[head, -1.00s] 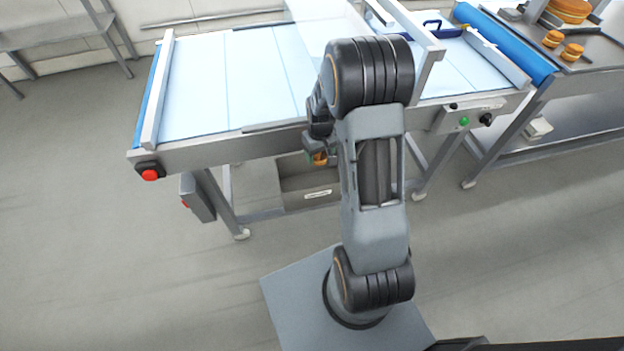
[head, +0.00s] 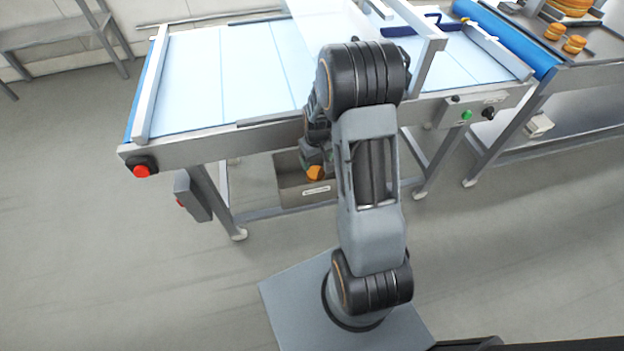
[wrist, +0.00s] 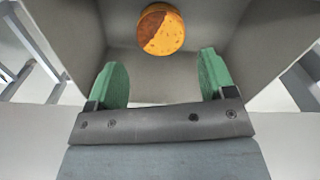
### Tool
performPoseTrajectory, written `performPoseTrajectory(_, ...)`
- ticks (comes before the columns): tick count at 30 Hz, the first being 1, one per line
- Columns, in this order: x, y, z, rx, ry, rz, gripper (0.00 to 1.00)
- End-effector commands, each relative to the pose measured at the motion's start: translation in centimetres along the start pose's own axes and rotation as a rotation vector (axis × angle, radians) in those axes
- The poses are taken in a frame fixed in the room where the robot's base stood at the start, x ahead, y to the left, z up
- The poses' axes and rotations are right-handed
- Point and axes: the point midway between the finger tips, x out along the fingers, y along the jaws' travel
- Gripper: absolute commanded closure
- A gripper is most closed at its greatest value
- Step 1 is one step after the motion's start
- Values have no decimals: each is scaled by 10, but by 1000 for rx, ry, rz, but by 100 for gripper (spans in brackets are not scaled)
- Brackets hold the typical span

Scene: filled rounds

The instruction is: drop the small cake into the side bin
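The small cake (head: 315,173) is round and orange-brown. It shows just below my gripper (head: 314,158), at the side bin (head: 292,200) under the belt table. In the wrist view the cake (wrist: 160,29) lies beyond the fingertips, within the grey walls of the bin (wrist: 262,45). I cannot tell whether it rests on the bin's floor or is still in the air. My gripper (wrist: 163,78) is open, its two green fingers wide apart with nothing between them. My arm hides the right part of the bin in the head view.
The belt table (head: 210,85) stands above the bin, with a red button (head: 141,170) at its front left corner. Several other cakes (head: 574,44) sit on the metal bench at the right. The floor at the left is free.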

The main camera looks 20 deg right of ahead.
Motion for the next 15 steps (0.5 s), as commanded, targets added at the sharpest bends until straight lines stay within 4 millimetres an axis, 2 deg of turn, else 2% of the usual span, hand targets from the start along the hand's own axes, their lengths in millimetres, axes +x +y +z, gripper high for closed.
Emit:
performPoseTrajectory(1,0,0,0,0,0,0,19)
performPoseTrajectory(6,0,0,0,0,0,0,5)
performPoseTrajectory(15,-6,0,0,0,2,1,5)
